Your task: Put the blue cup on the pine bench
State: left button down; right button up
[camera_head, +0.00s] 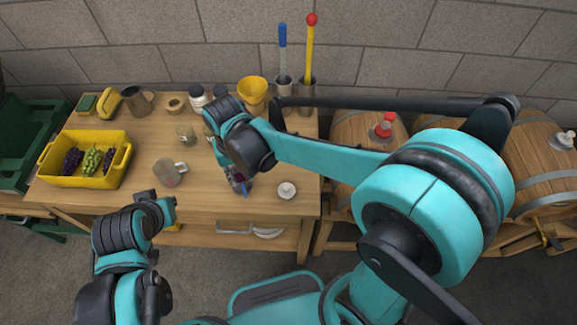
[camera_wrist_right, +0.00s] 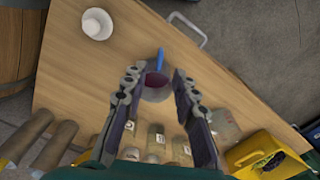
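A small cup (camera_wrist_right: 155,91) with a bright blue handle and a dark red inside stands out in the right wrist view, between my right fingertips (camera_wrist_right: 156,75). The fingers are spread on either side of it, and I see no clear grip. In the head view my right gripper (camera_head: 239,176) points down over the wooden bench (camera_head: 215,187) and hides most of this cup; only a blue bit (camera_head: 245,190) shows. The pale wooden bench top also shows in the right wrist view (camera_wrist_right: 80,75). My left gripper (camera_head: 158,202) is near the bench's front edge, its fingers unclear.
A grey mug (camera_head: 168,174) stands left of my right gripper, a small white cup (camera_head: 286,190) to its right. A yellow crate (camera_head: 84,179) holds grapes. Jars, a yellow funnel (camera_head: 253,91) and tall tools line the back. Barrels (camera_head: 352,137) stand right of the bench.

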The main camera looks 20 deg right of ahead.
jog(key=s+d+r+t, duration=0.3)
jog(key=d, duration=0.6)
jog(key=s+d+r+t, duration=0.3)
jog(key=d+r+t, duration=0.1)
jog(key=d, duration=0.5)
jog(key=shift+s+m, duration=0.4)
jog(key=shift+d, duration=0.1)
notch_tip(320, 180, down, 3)
jog(key=b, duration=0.2)
jog(key=shift+b, duration=0.4)
